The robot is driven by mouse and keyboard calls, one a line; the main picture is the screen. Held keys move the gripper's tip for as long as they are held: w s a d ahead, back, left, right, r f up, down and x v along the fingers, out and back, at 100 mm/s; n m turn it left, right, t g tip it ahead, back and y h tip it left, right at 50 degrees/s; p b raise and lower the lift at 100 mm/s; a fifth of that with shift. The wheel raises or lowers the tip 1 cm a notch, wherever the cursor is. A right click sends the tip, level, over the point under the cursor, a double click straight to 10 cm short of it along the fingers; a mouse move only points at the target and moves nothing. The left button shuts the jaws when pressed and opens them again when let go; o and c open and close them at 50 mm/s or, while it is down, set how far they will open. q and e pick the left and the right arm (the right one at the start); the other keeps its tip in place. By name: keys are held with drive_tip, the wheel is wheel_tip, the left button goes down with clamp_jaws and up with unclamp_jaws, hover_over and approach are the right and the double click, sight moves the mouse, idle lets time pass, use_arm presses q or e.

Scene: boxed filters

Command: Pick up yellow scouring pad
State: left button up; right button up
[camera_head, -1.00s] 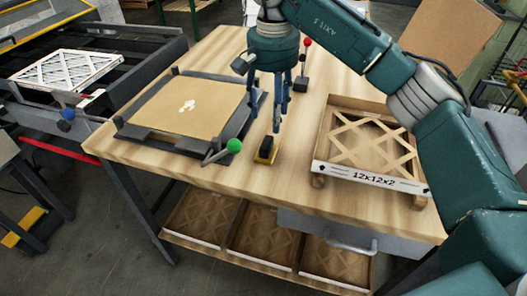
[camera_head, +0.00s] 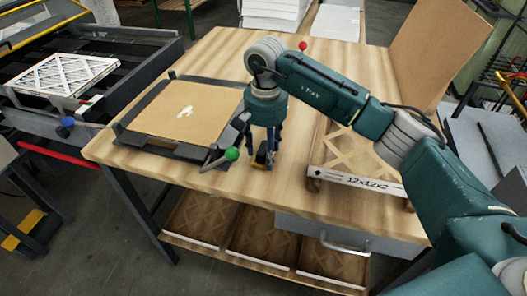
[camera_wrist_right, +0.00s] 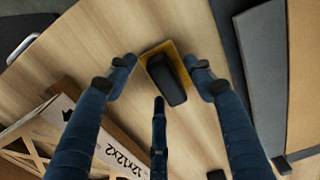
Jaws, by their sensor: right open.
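The yellow scouring pad (camera_wrist_right: 189,75) lies on the wooden table, with a black block-shaped grip (camera_wrist_right: 167,80) on its top. In the head view the pad (camera_head: 260,158) is near the table's front edge and is partly hidden by my right gripper (camera_head: 263,157). My right gripper is over the pad. In the right wrist view its blue fingers (camera_wrist_right: 160,85) are spread around the pad, one on each side and one below, with nothing held between them. I cannot tell how high the fingertips are above the table. My left gripper is not in view.
A dark frame holding a brown board (camera_head: 185,109) with a green-knobbed lever (camera_head: 231,154) is left of the gripper. A boxed filter labelled 12x12x2 (camera_head: 360,180) is on the right, partly behind my arm. Bare table (camera_head: 150,172) lies along the front.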

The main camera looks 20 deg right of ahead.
drive_tip(key=c, duration=1.3)
drive_tip(key=shift+r, duration=0.1)
drive_tip(key=shift+w+r+b, duration=0.1)
drive_tip(key=shift+r+b, duration=0.2)
drive_tip(key=shift+r, duration=0.3)
wheel_tip(320, 180, up, 8)
drive_tip(key=shift+r+b, duration=0.15)
drive_tip(key=shift+b, duration=0.9)
wheel_tip(320, 180, up, 10)
hover_over(265, 149)
drive_tip(key=shift+r, duration=0.2)
